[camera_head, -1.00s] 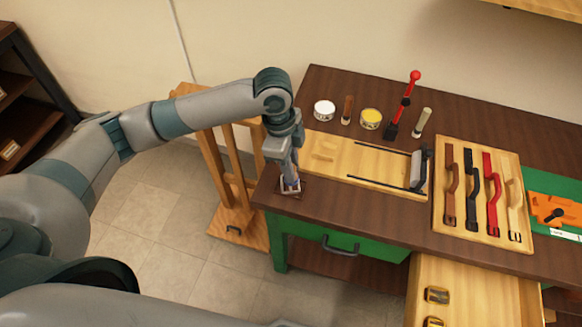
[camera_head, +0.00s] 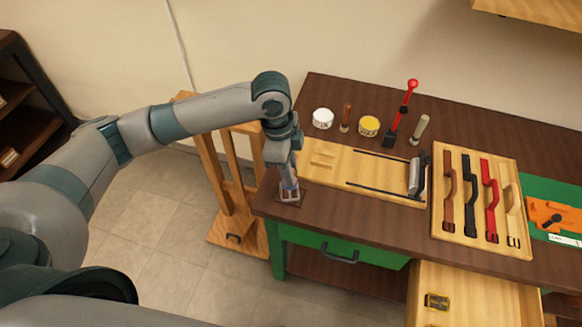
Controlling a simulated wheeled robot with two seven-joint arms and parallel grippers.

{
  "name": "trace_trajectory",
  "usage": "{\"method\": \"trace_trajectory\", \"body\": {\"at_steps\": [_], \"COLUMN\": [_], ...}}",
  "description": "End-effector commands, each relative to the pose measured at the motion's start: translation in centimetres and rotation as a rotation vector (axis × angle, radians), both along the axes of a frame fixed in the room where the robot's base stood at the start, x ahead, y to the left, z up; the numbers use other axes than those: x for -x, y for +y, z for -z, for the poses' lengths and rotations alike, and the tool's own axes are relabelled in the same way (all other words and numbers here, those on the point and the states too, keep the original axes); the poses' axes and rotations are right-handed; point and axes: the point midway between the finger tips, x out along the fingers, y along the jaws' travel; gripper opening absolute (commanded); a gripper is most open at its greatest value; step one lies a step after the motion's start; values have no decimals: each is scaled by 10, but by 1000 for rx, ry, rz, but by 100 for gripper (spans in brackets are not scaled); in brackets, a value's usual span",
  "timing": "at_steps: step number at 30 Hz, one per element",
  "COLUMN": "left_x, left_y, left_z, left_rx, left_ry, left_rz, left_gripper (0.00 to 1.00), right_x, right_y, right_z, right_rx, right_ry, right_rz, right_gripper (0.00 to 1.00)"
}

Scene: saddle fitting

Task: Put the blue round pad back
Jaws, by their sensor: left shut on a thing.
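My left gripper (camera_head: 289,193) points down at the left front corner of the dark wooden bench (camera_head: 380,225). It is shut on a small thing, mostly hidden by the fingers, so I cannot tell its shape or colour. A dark square patch (camera_head: 299,203) lies on the bench top right under the fingertips. I cannot tell whether the held thing touches it. I cannot make out a blue round pad anywhere in view. My right gripper is not in view.
A wooden board (camera_head: 330,170) with black rails lies right of the gripper; a strap board (camera_head: 442,220) lies beyond it. Jars (camera_head: 322,118) and tools stand behind. An open drawer (camera_head: 480,297) juts out at the front right. A wooden stand (camera_head: 238,222) is left of the bench.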

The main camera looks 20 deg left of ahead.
Motion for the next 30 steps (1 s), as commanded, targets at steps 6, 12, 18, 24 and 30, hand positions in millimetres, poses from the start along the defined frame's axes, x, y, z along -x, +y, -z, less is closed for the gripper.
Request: {"method": "trace_trajectory", "body": {"at_steps": [6, 12, 18, 24, 30], "left_x": [-4, -4, -1, 5, 11], "left_y": [8, 18, 31, 43, 54], "left_z": [-5, -17, -29, -39, -47], "left_rx": [-13, -23, -28, -21, -7], "left_ry": [6, 14, 14, 6, -5], "left_rz": [-219, -518, -836, -1148, -1381], "left_gripper": [1, 1, 1, 1, 1], "right_x": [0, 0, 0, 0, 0], "right_y": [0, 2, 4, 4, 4], "right_z": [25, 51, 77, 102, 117], "right_rx": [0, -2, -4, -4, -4], "right_ry": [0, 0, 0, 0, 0], "right_rz": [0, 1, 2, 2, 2], "right_gripper": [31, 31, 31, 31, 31]}}
